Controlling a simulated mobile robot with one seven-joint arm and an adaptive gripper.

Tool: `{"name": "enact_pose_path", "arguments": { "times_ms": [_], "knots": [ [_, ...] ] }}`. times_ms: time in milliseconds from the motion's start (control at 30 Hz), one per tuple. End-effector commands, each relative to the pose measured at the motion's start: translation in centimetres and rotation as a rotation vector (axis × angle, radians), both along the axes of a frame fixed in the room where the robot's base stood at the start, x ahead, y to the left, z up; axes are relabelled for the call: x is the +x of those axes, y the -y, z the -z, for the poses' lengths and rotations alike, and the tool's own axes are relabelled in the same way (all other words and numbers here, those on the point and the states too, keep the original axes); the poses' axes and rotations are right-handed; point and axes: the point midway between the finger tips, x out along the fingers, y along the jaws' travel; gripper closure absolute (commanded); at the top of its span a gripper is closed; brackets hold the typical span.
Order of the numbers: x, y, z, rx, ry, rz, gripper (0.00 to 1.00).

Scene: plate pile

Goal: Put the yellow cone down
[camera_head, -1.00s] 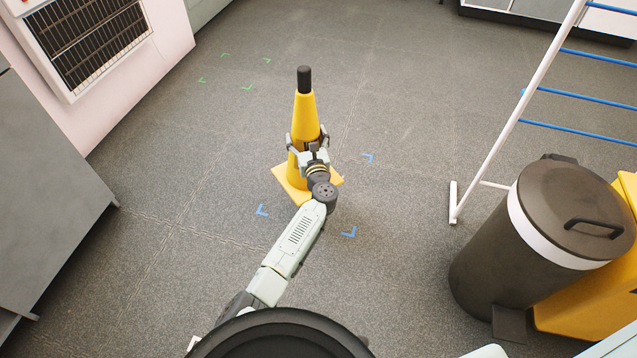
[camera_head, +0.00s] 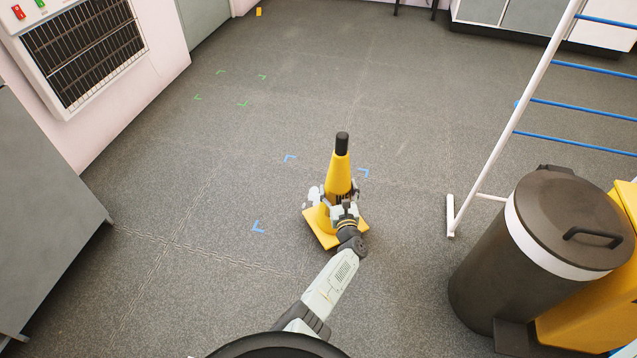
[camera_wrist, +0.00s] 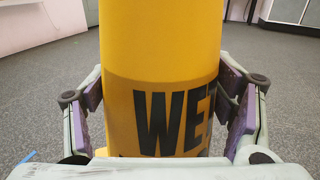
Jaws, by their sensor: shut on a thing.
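The yellow cone (camera_head: 341,174) has a black tip and a square yellow base (camera_head: 322,237). It stands about upright over the near right part of the area marked by blue corner marks. I cannot tell whether its base touches the floor. My gripper (camera_head: 338,203) is shut on the cone's lower body from the near side. In the wrist view the cone (camera_wrist: 160,50) fills the middle, with the black letters "WET" partly visible. The fingers of my gripper (camera_wrist: 162,103) press both its sides.
Blue corner marks (camera_head: 290,158) show on the floor; the near right one is hidden. Green corner marks (camera_head: 242,103) lie farther left on bare floor. A dark bin (camera_head: 520,270) and a white rack with blue bars (camera_head: 490,130) stand right. A grey cabinet (camera_head: 45,220) is left.

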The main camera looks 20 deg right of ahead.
Motion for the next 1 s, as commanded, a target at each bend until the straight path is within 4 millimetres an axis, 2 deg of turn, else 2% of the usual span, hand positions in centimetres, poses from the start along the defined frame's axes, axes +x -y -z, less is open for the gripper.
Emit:
{"name": "enact_pose_path", "arguments": {
  "times_ms": [33,300,500,633,1000],
  "knots": [
    [1.2,-0.1,0.4,-0.001,0.009,-0.002,0.85],
    [7.0,-0.8,1.1,0.0,0.01,-0.001,0.85],
    [10.5,-1.2,1.2,-0.001,0.009,0.0,0.85],
    [11.6,-1.3,1.0,0.0,0.007,0.001,0.85],
    [12.9,-1.5,1.1,-0.001,0.006,0.0,0.85]
  ]
}}
